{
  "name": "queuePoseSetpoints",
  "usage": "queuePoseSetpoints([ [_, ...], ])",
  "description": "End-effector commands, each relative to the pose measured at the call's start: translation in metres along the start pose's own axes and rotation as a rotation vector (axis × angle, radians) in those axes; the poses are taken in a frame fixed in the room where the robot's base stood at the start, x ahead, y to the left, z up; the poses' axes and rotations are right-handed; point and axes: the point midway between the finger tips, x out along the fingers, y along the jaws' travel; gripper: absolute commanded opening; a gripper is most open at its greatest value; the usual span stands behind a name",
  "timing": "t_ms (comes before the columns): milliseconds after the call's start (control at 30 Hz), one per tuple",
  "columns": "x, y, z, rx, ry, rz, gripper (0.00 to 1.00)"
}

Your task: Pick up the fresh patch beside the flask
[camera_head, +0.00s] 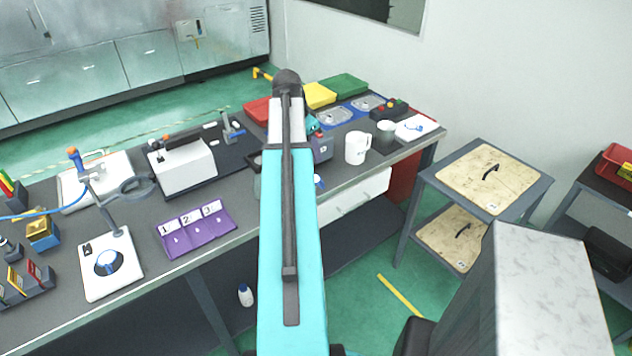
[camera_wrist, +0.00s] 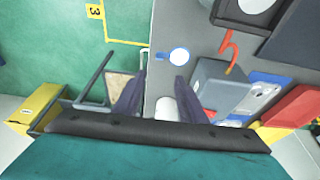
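My gripper (camera_wrist: 161,76) is open in the wrist view, its two dark fingers apart with nothing between them. A round white thing with a blue rim (camera_wrist: 180,57) stands on the grey bench just beyond the fingertips; it may be the flask from above. A small blue piece (camera_wrist: 160,57) lies just left of it, near the bench edge; I cannot tell if it is the fresh patch. In the head view my arm covers most of this spot, and only a bit of blue and white (camera_head: 318,182) shows at its right side.
A grey box (camera_wrist: 208,88) with a red hook stands right of the fingers. A white mug (camera_head: 356,148), a dark cup (camera_head: 386,132) and coloured trays (camera_head: 345,84) are on the bench (camera_head: 200,258). A purple numbered holder (camera_head: 196,230) is at left. A wooden-topped stand (camera_head: 475,168) is right.

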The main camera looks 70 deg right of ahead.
Motion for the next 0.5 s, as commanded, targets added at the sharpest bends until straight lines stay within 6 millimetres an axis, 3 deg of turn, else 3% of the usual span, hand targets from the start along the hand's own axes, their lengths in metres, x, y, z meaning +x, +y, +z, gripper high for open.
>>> queuePoseSetpoints([
  [500,0.042,0.001,-0.001,0.002,-0.002,0.003,0.38],
])
